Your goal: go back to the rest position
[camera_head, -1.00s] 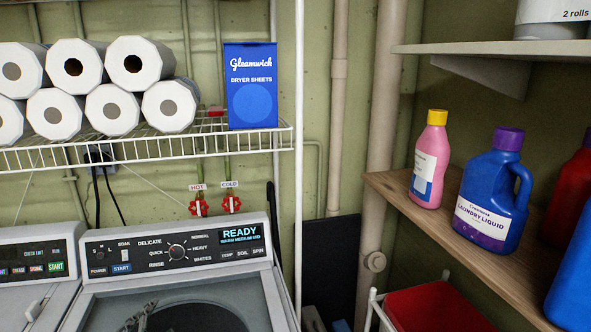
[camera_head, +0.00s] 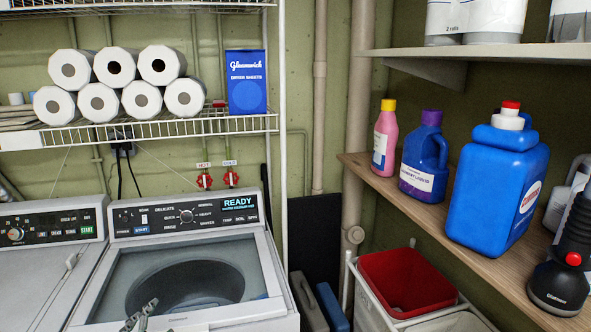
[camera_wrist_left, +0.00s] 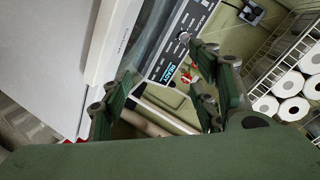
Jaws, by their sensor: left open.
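My left gripper (camera_wrist_left: 157,100) shows in the left wrist view with its dark green fingers spread apart and nothing between them. Beyond the fingers are the washer's control panel and red valve handles. In the head view, only a small grey tip of what looks like my left gripper (camera_head: 140,318) shows at the bottom edge, in front of the washer's lid opening. My right gripper is in neither view.
The washer (camera_head: 275,278) reads READY; another machine (camera_head: 40,270) stands left of it. A wire shelf (camera_head: 150,130) holds paper rolls and a blue dryer-sheets box (camera_head: 246,82). A wooden shelf (camera_head: 400,196) at right holds several bottles, above a red-and-white bin (camera_head: 408,282).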

